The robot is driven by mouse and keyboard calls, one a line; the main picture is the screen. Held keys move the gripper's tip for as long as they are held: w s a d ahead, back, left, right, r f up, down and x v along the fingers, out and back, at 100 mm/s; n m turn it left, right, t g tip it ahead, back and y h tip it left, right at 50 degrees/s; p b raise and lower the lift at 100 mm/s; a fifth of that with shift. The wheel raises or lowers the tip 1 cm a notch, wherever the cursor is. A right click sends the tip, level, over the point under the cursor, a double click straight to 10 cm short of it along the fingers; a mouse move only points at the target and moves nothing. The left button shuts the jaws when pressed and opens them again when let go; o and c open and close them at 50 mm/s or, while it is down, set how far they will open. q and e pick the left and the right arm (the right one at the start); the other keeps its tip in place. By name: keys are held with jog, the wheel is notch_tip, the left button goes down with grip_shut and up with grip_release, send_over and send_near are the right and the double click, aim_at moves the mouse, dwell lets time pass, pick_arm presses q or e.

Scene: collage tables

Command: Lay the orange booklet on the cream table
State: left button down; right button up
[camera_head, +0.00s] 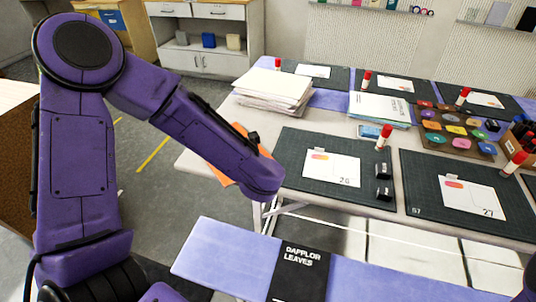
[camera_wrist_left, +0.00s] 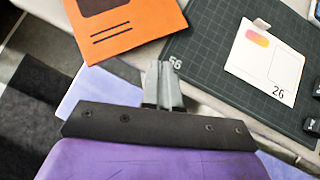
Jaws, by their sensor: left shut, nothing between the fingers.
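The orange booklet (camera_head: 221,177) lies at the near left corner of the cream table (camera_head: 198,161), beside a dark cutting mat. My left arm covers its middle in the head view. In the left wrist view the booklet (camera_wrist_left: 135,38) shows a dark brown patch and two dark lines, just beyond the fingertips and to their left. My left gripper (camera_wrist_left: 164,72) is shut and empty, apart from the booklet in the picture. The left fingers are hidden behind the arm in the head view. My right gripper is not in view.
Dark cutting mats (camera_head: 292,183) with cards and red-capped glue sticks cover much of the table. A paper stack (camera_head: 272,92) stands behind the booklet. A lavender surface (camera_head: 222,252) with a black "DAPPLOR LEAVES" sign (camera_head: 299,274) lies in front. Open floor is at left.

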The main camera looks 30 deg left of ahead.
pick_arm(q)
jog(key=x, duration=0.8)
jog(key=shift+w+f+p, duration=0.15)
jog(key=shift+f+p, duration=0.15)
jog(key=shift+w+a+f, duration=0.3)
jog(key=shift+f, duration=0.1)
jog(key=shift+w, duration=0.1)
jog(key=w+a, duration=0.2)
jog(key=w, duration=0.1)
jog(key=shift+b, duration=0.35)
jog(key=shift+s, duration=0.1)
jog(key=p+v, duration=0.4)
jog(key=v, duration=0.6)
